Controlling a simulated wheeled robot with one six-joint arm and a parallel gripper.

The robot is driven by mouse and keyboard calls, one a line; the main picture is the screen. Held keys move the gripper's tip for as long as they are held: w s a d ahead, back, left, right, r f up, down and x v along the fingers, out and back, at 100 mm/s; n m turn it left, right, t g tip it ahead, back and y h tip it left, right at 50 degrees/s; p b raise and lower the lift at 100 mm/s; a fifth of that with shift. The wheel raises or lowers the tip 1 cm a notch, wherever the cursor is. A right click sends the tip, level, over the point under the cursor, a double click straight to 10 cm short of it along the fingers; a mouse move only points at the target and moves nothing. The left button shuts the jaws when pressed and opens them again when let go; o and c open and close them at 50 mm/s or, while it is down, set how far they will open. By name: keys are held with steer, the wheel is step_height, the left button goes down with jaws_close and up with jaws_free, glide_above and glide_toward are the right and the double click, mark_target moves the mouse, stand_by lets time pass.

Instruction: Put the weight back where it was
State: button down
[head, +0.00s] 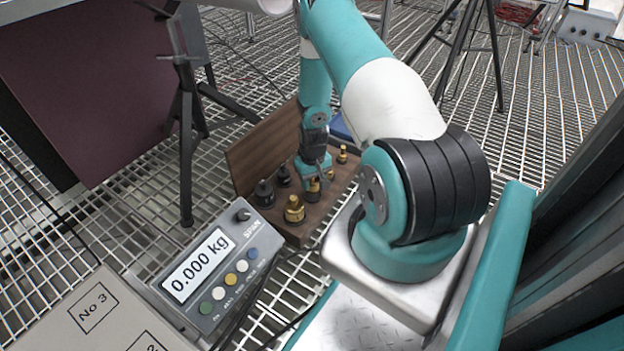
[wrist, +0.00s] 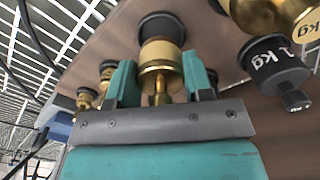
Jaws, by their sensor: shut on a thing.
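My gripper (head: 314,172) reaches down over the wooden weight case (head: 318,217). In the wrist view my gripper (wrist: 160,88) is shut on a brass weight (wrist: 161,52), holding its narrow neck between the teal fingers. A dark round shape (wrist: 161,27) shows at the far end of this weight, against the wood; I cannot tell whether the weight is seated. In the head view the held weight is mostly hidden by the gripper. A larger brass weight (head: 294,210) stands in front of the gripper. Black weights (head: 264,192) stand to its left.
Smaller brass weights (head: 342,154) stand at the case's right. The case's open lid (head: 262,150) rises behind it. A scale (head: 215,268) reads 0.000 kg at front left. A black tripod leg (head: 186,160) stands left of the case. In the wrist view, a black 1 kg weight (wrist: 270,62) is close right.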

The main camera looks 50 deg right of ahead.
steer(key=shift+f+b, duration=0.45)
steer(key=shift+f, duration=0.4)
steer(key=shift+f+b, duration=0.3)
steer(key=shift+f, duration=0.25)
steer(key=shift+c, duration=2.3)
jaws_free()
step_height(320, 180, up, 18)
steer(key=p, duration=0.9)
steer(key=shift+f+p, duration=0.25)
steer(key=shift+p, duration=0.05)
